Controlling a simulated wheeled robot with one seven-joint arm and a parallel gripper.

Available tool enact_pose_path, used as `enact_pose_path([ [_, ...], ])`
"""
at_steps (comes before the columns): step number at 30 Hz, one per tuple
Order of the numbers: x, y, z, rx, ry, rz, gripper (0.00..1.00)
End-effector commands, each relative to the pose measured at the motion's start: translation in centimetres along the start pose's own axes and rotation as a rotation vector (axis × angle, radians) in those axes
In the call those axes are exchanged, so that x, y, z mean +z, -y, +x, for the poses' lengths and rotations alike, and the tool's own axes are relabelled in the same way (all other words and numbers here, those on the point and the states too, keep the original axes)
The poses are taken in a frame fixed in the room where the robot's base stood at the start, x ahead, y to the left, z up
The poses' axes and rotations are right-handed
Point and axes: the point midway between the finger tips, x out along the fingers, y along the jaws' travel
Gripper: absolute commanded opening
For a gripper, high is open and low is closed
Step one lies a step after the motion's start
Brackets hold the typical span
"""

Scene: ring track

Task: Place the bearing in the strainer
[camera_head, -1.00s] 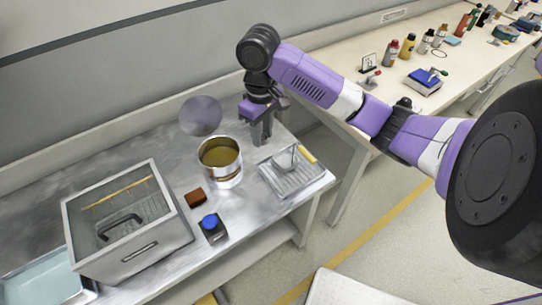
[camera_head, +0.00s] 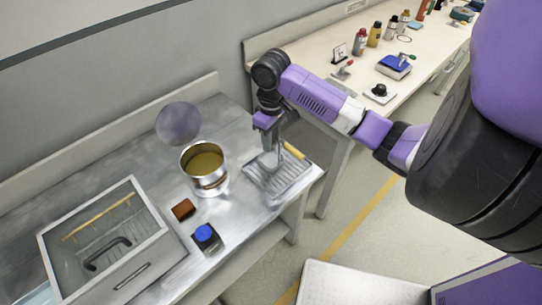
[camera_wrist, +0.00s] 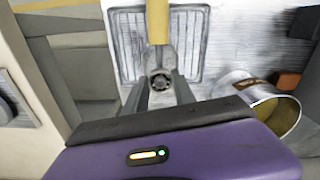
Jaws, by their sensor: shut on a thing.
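My gripper (camera_head: 270,152) points down over the tray, right at the strainer. In the wrist view its fingers (camera_wrist: 160,84) are closed on the bearing (camera_wrist: 160,82), a small dark ring with a round centre. The strainer's yellow handle (camera_head: 293,150) shows just right of the gripper; in the wrist view the handle (camera_wrist: 157,22) runs up from behind the bearing. The strainer's bowl is mostly hidden by the fingers, so I cannot tell whether the bearing is inside it or just above it.
The ribbed metal tray (camera_head: 285,185) lies under the strainer at the table's right end. A metal pot (camera_head: 205,170) with yellowish content stands left of it.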

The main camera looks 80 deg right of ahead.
Motion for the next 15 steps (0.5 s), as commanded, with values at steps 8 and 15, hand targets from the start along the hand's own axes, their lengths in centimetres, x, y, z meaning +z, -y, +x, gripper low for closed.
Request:
enact_pose_path([
  [8,0.0,0.0,3.1,-0.001,0.0,0.0,0.0],
  [15,0.0,0.0,6.3,-0.001,0.002,0.0,0.0],
])
